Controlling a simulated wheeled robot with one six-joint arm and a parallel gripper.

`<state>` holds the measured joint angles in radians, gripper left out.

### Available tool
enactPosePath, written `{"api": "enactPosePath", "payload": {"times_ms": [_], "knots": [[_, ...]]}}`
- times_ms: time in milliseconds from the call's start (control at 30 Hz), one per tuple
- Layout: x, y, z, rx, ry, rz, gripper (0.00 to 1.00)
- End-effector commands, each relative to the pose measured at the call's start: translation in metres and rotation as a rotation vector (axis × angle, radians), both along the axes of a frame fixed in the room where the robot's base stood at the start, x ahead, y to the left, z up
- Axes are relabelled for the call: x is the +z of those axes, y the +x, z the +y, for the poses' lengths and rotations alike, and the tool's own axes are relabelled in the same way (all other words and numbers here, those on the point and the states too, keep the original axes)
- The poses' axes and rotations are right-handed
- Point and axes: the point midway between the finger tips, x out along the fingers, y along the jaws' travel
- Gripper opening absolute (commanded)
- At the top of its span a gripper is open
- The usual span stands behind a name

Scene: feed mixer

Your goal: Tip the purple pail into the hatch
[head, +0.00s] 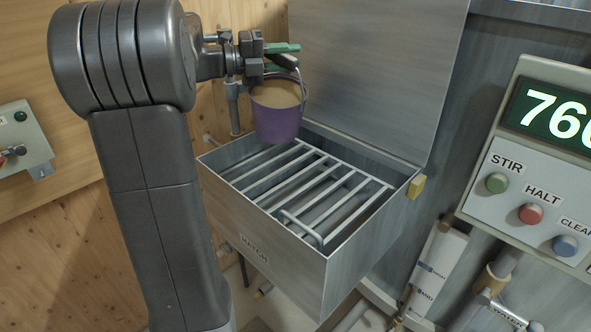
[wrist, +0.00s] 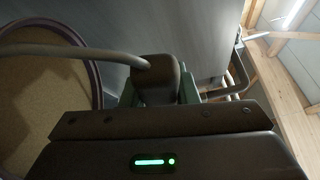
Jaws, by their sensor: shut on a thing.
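The purple pail (head: 277,118) hangs upright from its handle above the back left corner of the hatch, with tan feed (head: 277,95) inside it. My gripper (head: 284,55) is shut on the pail's handle. In the wrist view the handle grip (wrist: 158,80) sits between the green fingers, and the pail's rim (wrist: 97,75) and feed (wrist: 45,105) show at the left. The hatch (head: 330,272) is an open metal box with a bar grate (head: 300,185) across its mouth. Its lid (head: 370,70) stands raised behind it.
A control panel (head: 530,185) with STIR, HALT and CLEAR buttons and a lit display is at the right. A small button box (head: 22,140) is on the wooden wall at the left. Sacks (head: 438,270) and a pipe marked WATER (head: 500,310) are at lower right. The space over the grate's front is clear.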

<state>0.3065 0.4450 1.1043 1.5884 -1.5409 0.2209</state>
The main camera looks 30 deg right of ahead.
Motion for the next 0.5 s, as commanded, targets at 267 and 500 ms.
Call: {"api": "enactPosePath", "payload": {"times_ms": [267,500], "knots": [[-0.017,-0.029,0.006,0.0,-0.033,-0.138,0.0],[-0.038,-0.053,0.011,0.0,-0.059,-0.256,0.0]]}}
